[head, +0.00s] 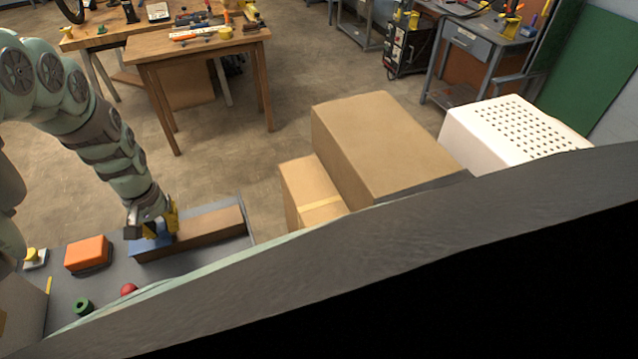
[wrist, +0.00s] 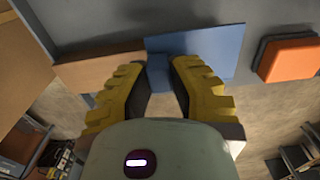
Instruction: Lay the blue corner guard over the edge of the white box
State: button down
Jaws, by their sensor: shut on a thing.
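The blue corner guard (head: 139,246) is at the left end of a long brown box (head: 205,232) on the grey surface. In the wrist view the guard (wrist: 206,46) shows as a wide blue sheet, with a narrow blue part between the fingers. My gripper (head: 161,233) has yellow fingers and is shut on that part; the fingertips also show in the wrist view (wrist: 158,66). Whether the guard rests on the brown box or hangs just above it, I cannot tell. The only white box I see is a perforated one (head: 510,128) at the right, apart from the guard.
On the grey surface (head: 60,295) lie an orange block (head: 87,252), a green ring (head: 83,306) and a red ball (head: 129,290). Brown cartons (head: 375,145) stand to the right. A dark slab hides the lower right. A wooden table (head: 190,45) stands behind, with open floor between.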

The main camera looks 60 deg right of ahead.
jog(key=s+a+r+p, duration=0.1)
jog(key=s+a+p, duration=0.3)
jog(key=s+p, duration=0.7)
jog(key=shift+s+a, duration=0.25)
jog(key=shift+s, duration=0.15)
